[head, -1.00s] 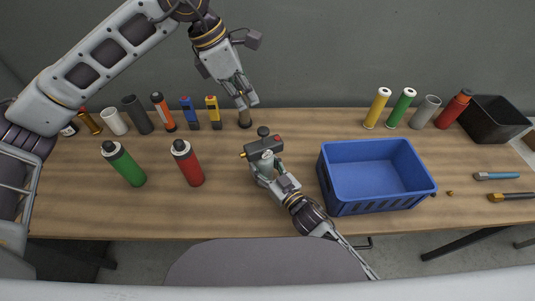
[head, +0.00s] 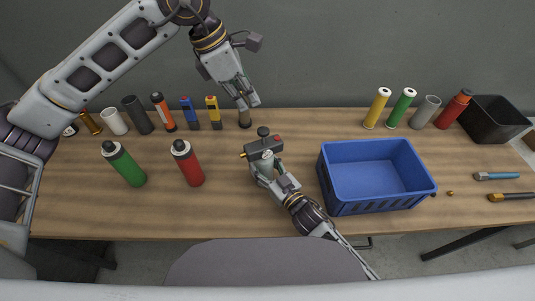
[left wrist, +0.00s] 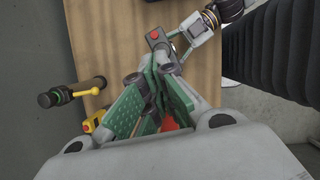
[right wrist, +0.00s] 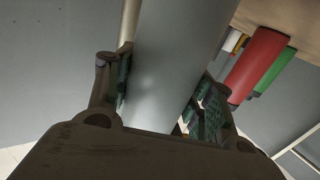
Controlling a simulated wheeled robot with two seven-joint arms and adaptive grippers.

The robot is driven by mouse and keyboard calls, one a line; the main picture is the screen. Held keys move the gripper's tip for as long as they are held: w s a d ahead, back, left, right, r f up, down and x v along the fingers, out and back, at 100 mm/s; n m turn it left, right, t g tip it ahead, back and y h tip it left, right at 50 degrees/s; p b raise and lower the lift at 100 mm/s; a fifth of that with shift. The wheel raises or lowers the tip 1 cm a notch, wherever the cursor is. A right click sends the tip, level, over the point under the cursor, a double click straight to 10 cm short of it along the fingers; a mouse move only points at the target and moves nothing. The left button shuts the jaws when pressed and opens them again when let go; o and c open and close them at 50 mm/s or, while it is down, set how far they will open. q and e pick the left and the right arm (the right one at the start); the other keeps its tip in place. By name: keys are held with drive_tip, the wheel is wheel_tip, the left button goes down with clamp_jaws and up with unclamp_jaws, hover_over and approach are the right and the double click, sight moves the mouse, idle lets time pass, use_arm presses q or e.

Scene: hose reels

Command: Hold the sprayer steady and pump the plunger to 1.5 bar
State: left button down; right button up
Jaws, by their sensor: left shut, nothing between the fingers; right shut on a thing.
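The sprayer (head: 262,147) stands on the table near its middle, with a grey head, a red button and a black plunger knob (head: 263,131) on top. My right gripper (head: 266,174) is shut on the sprayer's body, whose pale grey cylinder (right wrist: 175,70) fills the gap between the fingers in the right wrist view. My left gripper (head: 249,100) is shut and empty, above and behind the knob and apart from it. In the left wrist view, the sprayer's head (left wrist: 158,48) shows beyond my left fingertips (left wrist: 158,72). I cannot read any pressure.
A blue crate (head: 344,194) stands just right of the sprayer. A red bottle (head: 188,165) and a green bottle (head: 124,165) stand to the left. Several tubes and tools line the back edge. A black bin (head: 497,122) is at the far right. The front left table is clear.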

sight(264, 132)
use_arm(q)
drive_tip(key=shift+d+f+m+t+h, duration=0.8)
drive_tip(key=shift+d+f+m+t, duration=0.35)
drive_tip(key=shift+d+f, duration=0.3)
drive_tip(key=shift+s+d+m+t+h, duration=0.15)
drive_tip(key=shift+d+m+t+h, duration=0.3)
drive_tip(key=shift+t+h, duration=0.1)
drive_tip(key=shift+d+r+m+t+h, duration=0.15)
drive_tip(key=shift+d+m+t+h, duration=0.1)
drive_tip(key=shift+m+t, duration=0.2)
